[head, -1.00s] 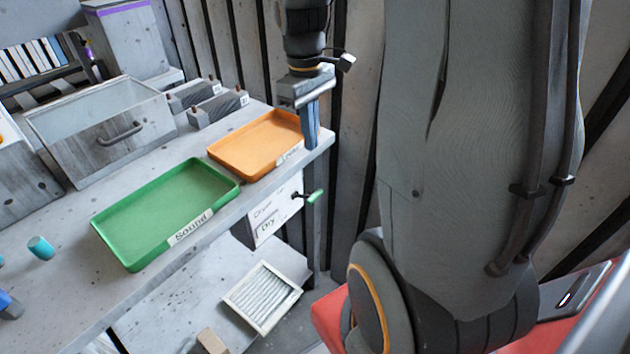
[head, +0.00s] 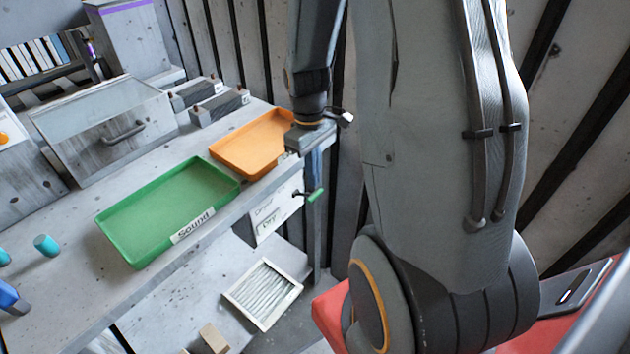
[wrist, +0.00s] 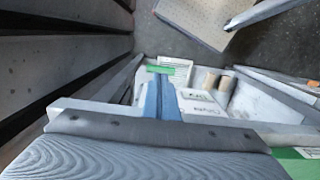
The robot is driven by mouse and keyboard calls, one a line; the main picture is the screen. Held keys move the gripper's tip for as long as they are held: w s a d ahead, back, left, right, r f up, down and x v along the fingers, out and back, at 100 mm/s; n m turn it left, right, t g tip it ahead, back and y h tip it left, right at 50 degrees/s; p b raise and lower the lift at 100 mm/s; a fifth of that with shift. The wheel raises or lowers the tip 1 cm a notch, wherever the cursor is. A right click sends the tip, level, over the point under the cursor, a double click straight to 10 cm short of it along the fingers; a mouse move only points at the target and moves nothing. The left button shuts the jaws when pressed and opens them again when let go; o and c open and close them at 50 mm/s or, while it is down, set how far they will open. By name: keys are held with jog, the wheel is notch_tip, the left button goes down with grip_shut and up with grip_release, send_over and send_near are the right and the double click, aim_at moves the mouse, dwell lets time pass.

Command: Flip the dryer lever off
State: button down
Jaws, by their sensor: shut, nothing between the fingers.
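The dryer is a white-fronted box (head: 277,211) with a "Dry" label, mounted under the bench's front edge. Its lever has a green grip (head: 315,195) on a dark stem and sticks out at the box's right end. The green grip also shows in the wrist view (wrist: 159,69), just beyond my fingertips. My gripper (head: 314,180) points down at the bench's right corner, shut and empty, its blue fingers close above the lever. In the wrist view my gripper (wrist: 161,82) shows as two closed blue fingers. I cannot tell whether they touch the lever.
An orange tray (head: 222,157) and a green tray marked "Sound" (head: 118,237) lie on the bench. A drawer-like bin (head: 75,150) stands behind. A framed white filter (head: 240,306) lies on the lower shelf. A slatted wall stands close behind my gripper.

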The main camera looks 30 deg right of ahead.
aim_at(316, 192)
jog(key=shift+s+f, duration=0.1)
jog(key=shift+f, duration=1.35)
jog(key=shift+d+f, duration=0.1)
jog(key=shift+d, duration=0.1)
